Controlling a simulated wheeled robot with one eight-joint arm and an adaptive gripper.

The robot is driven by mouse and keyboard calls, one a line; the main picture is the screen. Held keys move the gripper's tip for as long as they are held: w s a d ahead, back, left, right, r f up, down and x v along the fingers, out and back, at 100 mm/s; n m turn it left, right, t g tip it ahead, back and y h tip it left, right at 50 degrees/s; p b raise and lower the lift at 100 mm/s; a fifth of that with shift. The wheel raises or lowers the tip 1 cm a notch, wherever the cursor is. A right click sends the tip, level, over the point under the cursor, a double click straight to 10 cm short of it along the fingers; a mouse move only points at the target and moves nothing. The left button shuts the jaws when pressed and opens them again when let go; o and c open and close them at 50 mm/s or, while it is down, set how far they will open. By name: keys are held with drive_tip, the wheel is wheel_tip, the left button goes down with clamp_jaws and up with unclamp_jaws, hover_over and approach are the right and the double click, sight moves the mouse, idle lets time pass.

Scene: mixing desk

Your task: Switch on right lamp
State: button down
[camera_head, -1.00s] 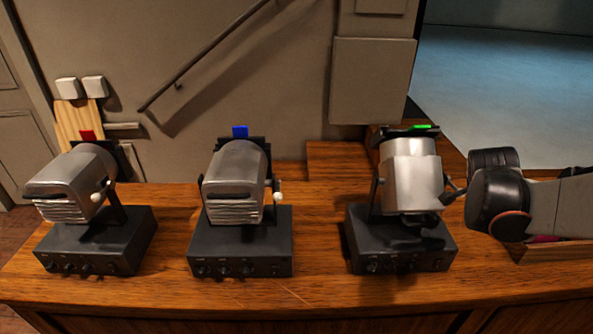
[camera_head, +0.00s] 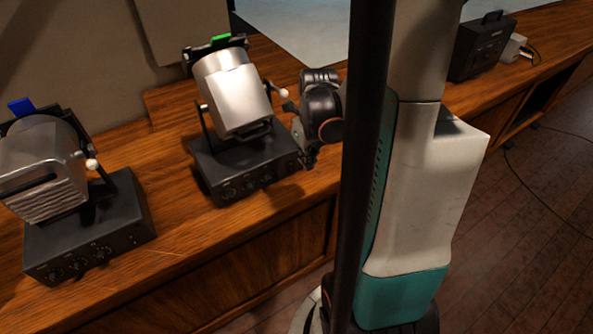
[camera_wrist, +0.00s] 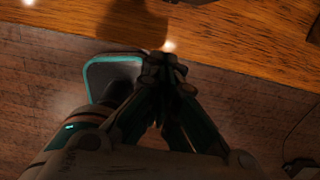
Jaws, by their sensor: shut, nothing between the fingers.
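The right lamp (camera_head: 235,95) is silver with a green tab (camera_head: 221,38) on top and a white knob on its right side. It stands on a black base (camera_head: 250,175) with small knobs along the front. My gripper (camera_head: 305,158) hangs pointing down close to the right end of this base; I cannot tell whether it touches. In the wrist view my gripper (camera_wrist: 165,62) has its fingertips together with nothing between them, over the desk's front edge. The lamp is not clearly visible in the wrist view. No glow shows from the lamp.
The middle lamp (camera_head: 45,165) with a blue tab (camera_head: 21,107) stands to the left on its own black base. A black box (camera_head: 483,45) and a small white box (camera_head: 514,48) sit on the desk at far right. My arm and column block the centre right.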

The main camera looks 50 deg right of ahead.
sight(291, 166)
drive_tip(key=shift+f, duration=0.1)
drive_tip(key=f+b, duration=0.1)
drive_tip(key=f, duration=0.2)
drive_tip(key=f+b, duration=0.2)
drive_tip(key=f, duration=0.1)
drive_tip(key=w+f+b, duration=0.1)
drive_tip(key=f, duration=0.2)
drive_tip(key=shift+w+d+f, duration=0.1)
drive_tip(key=shift+d+f, duration=0.05)
drive_tip(key=shift+f, duration=0.1)
drive_tip(key=w, duration=0.1)
drive_tip(key=w+b, duration=0.1)
drive_tip(key=shift+w+d+f, duration=0.3)
drive_tip(key=shift+w+f, duration=0.1)
drive_tip(key=shift+w+d+b, duration=0.15)
drive_tip(key=shift+w+b, duration=0.15)
drive_tip(key=shift+w, duration=0.25)
